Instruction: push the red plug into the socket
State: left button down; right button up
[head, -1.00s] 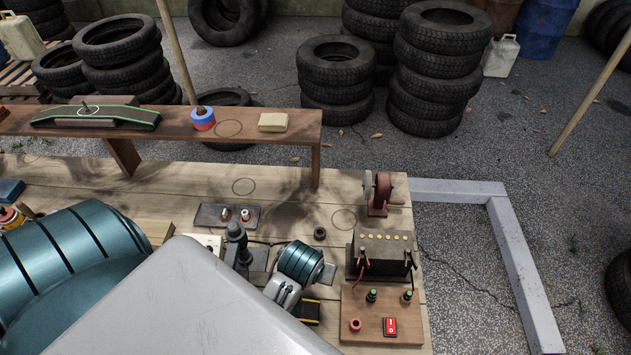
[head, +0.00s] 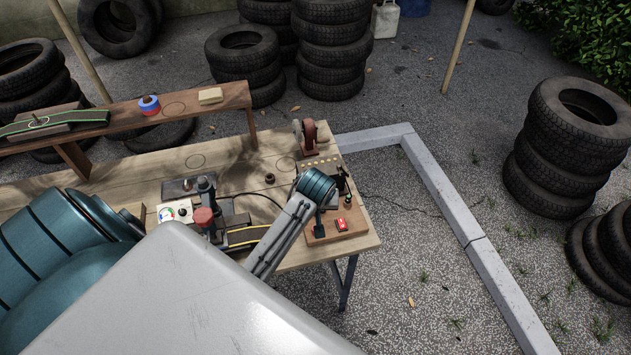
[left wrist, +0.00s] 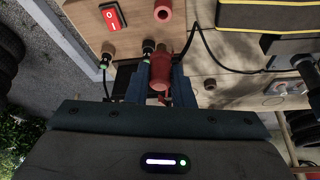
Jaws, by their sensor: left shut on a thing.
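The red plug (left wrist: 160,70) is between the dark fingers of my left gripper (left wrist: 158,88) in the left wrist view, and the gripper is shut on it. The red socket (left wrist: 163,11) is a round ring on the wooden panel (left wrist: 85,12), at the top of that view. My right gripper is not in view.
A red rocker switch (left wrist: 113,17) is beside the socket, and it also shows in the head view (head: 341,224). A black cable (left wrist: 212,52) loops right of the plug. A battery box (head: 322,166) stands behind the panel.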

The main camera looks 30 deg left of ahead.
pick_arm(q)
jog(key=shift+w+a+f, duration=0.1)
jog(key=shift+w+f, duration=0.1)
jog(key=shift+f, duration=0.4)
jog(key=shift+w+f, duration=0.1)
jog(key=shift+f, duration=0.9)
jog(key=shift+s+f, duration=0.2)
jog(key=shift+f, duration=0.45)
jog(key=shift+w+f+b, duration=0.1)
jog(key=shift+f+b, duration=0.25)
jog(key=shift+f, duration=0.6)
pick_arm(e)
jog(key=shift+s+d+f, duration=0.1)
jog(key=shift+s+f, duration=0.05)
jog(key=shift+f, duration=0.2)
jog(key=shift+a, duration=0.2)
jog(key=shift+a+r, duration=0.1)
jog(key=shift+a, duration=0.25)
